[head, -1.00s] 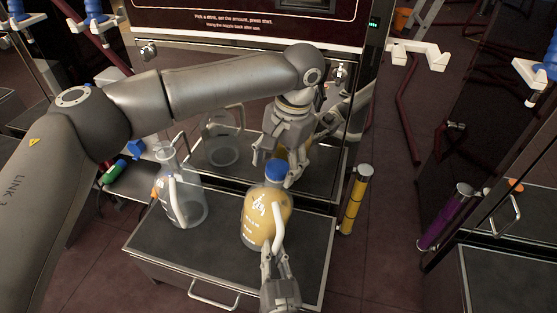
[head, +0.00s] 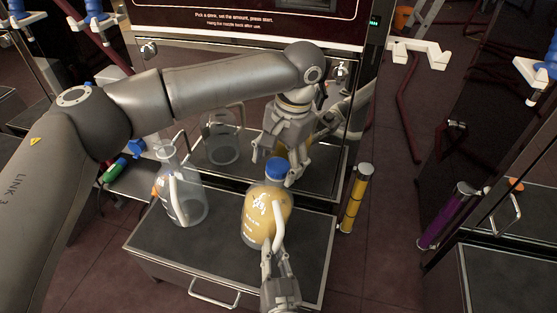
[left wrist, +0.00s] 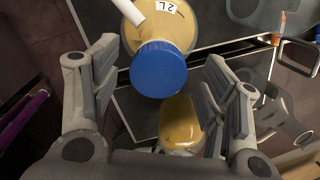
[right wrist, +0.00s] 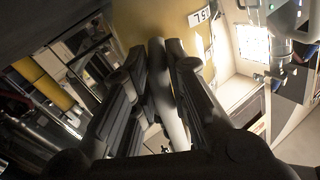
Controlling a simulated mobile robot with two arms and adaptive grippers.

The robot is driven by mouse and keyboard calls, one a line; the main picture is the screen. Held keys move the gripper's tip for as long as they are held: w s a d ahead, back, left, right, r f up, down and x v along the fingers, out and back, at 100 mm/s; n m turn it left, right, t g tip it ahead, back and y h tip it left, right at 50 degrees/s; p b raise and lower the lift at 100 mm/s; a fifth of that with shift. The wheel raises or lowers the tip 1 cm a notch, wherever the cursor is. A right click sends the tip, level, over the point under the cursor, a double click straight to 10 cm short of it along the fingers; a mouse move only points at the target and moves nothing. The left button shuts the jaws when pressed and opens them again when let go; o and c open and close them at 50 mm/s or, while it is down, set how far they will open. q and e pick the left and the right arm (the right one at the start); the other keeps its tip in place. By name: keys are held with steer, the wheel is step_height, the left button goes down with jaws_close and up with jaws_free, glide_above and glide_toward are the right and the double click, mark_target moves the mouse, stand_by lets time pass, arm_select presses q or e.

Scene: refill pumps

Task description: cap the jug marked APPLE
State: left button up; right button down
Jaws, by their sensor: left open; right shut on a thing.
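The jug (head: 267,218) of amber juice stands at the front right of the dark-topped stand, a blue cap (head: 276,169) over its mouth. Its white print is too small to read. My right gripper (head: 274,262) is shut on the jug's pale handle (head: 278,232), which also shows between its fingers in the right wrist view (right wrist: 168,95). My left gripper (head: 280,165) is open above and just behind the cap. In the left wrist view the blue cap (left wrist: 158,69) lies between the spread fingers, with no visible contact. How firmly the cap sits cannot be told.
A clear empty jug (head: 183,195) stands to the left on the stand (head: 220,262). The dispenser's reflective front (head: 220,60) rises close behind. A yellow cylinder (head: 355,198) stands right of the stand, a purple one (head: 445,218) farther right.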

steer(key=shift+s+f, duration=0.1)
steer(key=shift+f, duration=0.1)
arm_select(q)
step_height(320, 180, up, 12)
steer(key=d, duration=0.2)
steer(key=shift+f, duration=0.1)
arm_select(e)
steer(key=c, duration=1.4)
jaws_free()
steer(key=shift+c, duration=0.2)
steer(key=shift+o, duration=0.6)
steer(key=shift+r, duration=0.1)
steer(key=shift+s+d, duration=0.2)
steer(key=shift+s, duration=1.1)
steer(key=shift+s+d, duration=0.15)
steer(key=shift+s, duration=1.15)
steer(key=shift+s+d, duration=0.2)
steer(key=shift+s, duration=1.1)
